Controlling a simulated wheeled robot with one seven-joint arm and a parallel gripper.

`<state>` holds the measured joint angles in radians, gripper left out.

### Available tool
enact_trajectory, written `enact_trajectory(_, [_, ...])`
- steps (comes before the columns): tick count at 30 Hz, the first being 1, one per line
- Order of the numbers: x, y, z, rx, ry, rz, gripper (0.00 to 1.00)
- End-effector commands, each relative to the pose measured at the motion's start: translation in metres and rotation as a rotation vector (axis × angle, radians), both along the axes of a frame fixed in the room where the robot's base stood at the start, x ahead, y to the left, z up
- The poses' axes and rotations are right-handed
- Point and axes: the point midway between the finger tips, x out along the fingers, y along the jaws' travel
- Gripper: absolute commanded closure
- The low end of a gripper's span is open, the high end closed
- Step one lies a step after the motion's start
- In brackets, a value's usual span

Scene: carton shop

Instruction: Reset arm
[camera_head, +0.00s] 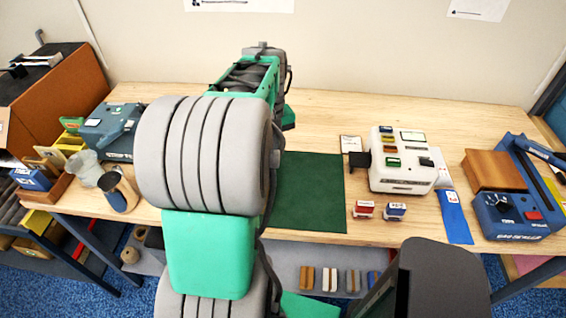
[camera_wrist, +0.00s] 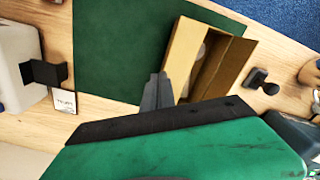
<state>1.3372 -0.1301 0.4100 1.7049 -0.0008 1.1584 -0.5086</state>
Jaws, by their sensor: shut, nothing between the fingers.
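My gripper (camera_wrist: 157,92) shows in the wrist view with its grey fingers closed together and nothing between them. It hangs over the workbench beside an open brown carton (camera_wrist: 181,55). The carton lies at the edge of the green mat (camera_wrist: 115,45), with its open side showing pale round shapes inside that I cannot make out. Whether the fingertips touch the carton is not clear. In the head view my arm reaches forward over the bench and hides the gripper and the carton. The green mat (camera_head: 310,190) shows to the right of my arm.
A white machine (camera_head: 405,178) stands right of the mat, with two small stamps (camera_head: 364,210) in front. A blue device (camera_head: 510,218) and brown block (camera_head: 492,170) are far right. A blue-grey machine (camera_head: 108,130) and cups (camera_head: 118,192) stand left. A dark stamp (camera_wrist: 262,82) lies near the carton.

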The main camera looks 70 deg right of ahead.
Motion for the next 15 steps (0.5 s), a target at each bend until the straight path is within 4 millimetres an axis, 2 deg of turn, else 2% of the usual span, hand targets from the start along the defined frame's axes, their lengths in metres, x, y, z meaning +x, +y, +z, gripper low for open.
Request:
enact_trajectory(1, [0.0, 0.0, 0.011, -0.001, 0.0, 0.0, 1.0])
enact_trajectory(6, [0.001, 0.0, 0.028, 0.0, 0.0, 0.001, 1.0])
enact_trajectory(15, [0.001, 0.0, 0.026, -0.001, 0.0, 0.002, 1.0])
